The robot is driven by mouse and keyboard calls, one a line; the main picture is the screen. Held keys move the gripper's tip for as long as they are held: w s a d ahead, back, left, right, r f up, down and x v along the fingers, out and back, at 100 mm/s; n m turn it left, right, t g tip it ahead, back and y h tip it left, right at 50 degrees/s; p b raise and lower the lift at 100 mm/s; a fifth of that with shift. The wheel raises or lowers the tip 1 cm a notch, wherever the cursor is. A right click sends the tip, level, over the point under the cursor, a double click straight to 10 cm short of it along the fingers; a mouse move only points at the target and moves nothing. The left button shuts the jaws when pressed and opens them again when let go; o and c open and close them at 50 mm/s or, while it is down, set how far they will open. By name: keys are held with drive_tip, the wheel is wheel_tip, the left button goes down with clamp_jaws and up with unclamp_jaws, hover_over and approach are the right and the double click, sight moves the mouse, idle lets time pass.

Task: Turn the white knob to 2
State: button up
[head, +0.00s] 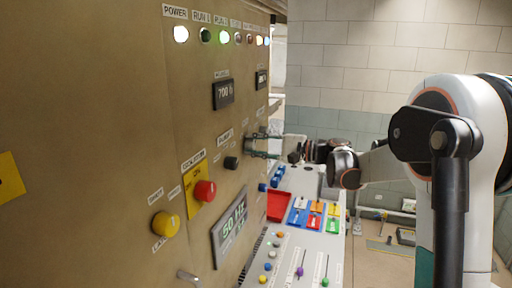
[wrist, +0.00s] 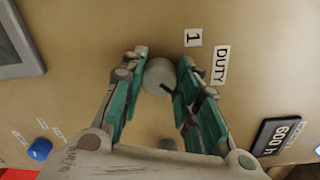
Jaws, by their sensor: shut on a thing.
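The white knob (wrist: 159,75) sticks out of the tan panel in the wrist view, beside labels reading "1" (wrist: 193,37) and "DUTY" (wrist: 221,65). My gripper (wrist: 164,68) has its two green-lined fingers on either side of the knob, shut on it. The knob's lower part and any mark for 2 cannot be made out. In the head view my gripper (head: 252,145) reaches the panel at its far part, and the knob there is hidden by the fingers.
The panel also carries a black knob (head: 231,163), a red button (head: 205,191), a yellow knob (head: 165,224) and several lamps. A console with coloured switches (head: 316,207) stands below my arm.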

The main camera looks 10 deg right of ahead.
idle(0.4)
drive_tip(key=o, duration=1.1)
drive_tip(key=shift+d, duration=0.15)
drive_tip(key=v, duration=1.1)
drive_tip(key=shift+s+d+r, duration=0.1)
drive_tip(key=shift+s+d, duration=0.15)
drive_tip(key=shift+d, duration=0.05)
drive_tip(key=shift+a, duration=0.1)
